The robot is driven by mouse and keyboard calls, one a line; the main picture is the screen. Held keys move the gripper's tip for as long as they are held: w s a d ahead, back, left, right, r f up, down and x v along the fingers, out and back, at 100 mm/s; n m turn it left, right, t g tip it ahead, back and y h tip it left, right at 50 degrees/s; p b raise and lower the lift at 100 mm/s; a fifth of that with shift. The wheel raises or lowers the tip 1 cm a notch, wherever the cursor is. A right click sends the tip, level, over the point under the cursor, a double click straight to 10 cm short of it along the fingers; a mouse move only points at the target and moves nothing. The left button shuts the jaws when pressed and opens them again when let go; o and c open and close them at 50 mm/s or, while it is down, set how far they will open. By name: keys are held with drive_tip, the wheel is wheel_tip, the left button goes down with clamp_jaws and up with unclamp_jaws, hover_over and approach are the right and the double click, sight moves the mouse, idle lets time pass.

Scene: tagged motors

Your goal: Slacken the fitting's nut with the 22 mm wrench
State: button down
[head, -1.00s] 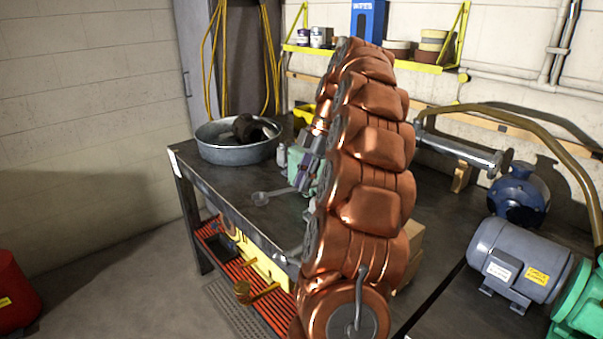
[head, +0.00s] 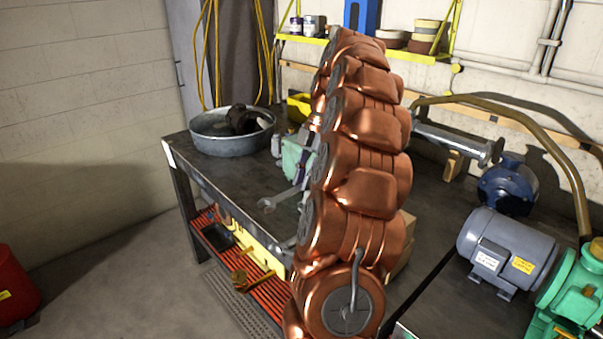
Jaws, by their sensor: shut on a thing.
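A grey open-end wrench (head: 281,198) shows in the head view over the left part of the workbench, its open jaw pointing left. Its other end runs to my gripper (head: 307,172), which is mostly hidden behind my copper-coloured arm. My gripper is shut on the wrench. The size mark on the wrench cannot be read. I cannot make out the fitting or its nut; my arm covers the middle of the bench. A pale green object (head: 293,157) stands just behind the gripper, partly hidden.
A metal basin (head: 205,146) with a dark part stands at the bench's (head: 195,177) back left. A grey motor (head: 515,245), a blue motor (head: 508,188), a green machine (head: 575,290) and a flanged pipe (head: 450,143) are on the right. Bare bench lies between basin and wrench.

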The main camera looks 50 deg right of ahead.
drive_tip(key=shift+s+r+n+p, duration=0.1)
drive_tip(key=shift+s+n+p, duration=0.3)
drive_tip(key=shift+p, duration=0.1)
drive_tip(key=shift+s+n+g+p, duration=0.4)
drive_tip(key=shift+s+n, duration=0.25)
drive_tip(key=shift+n, duration=0.15)
drive_tip(key=shift+w+f, duration=0.15)
drive_tip(key=shift+f, duration=0.05)
drive_tip(key=shift+w+m, duration=0.15)
drive_tip(key=shift+m, duration=0.25)
drive_tip(key=shift+r+p, duration=0.6)
drive_tip(key=shift+r, duration=0.2)
idle(0.5)
drive_tip(key=shift+r+p, duration=0.9)
drive_tip(key=shift+p, duration=0.05)
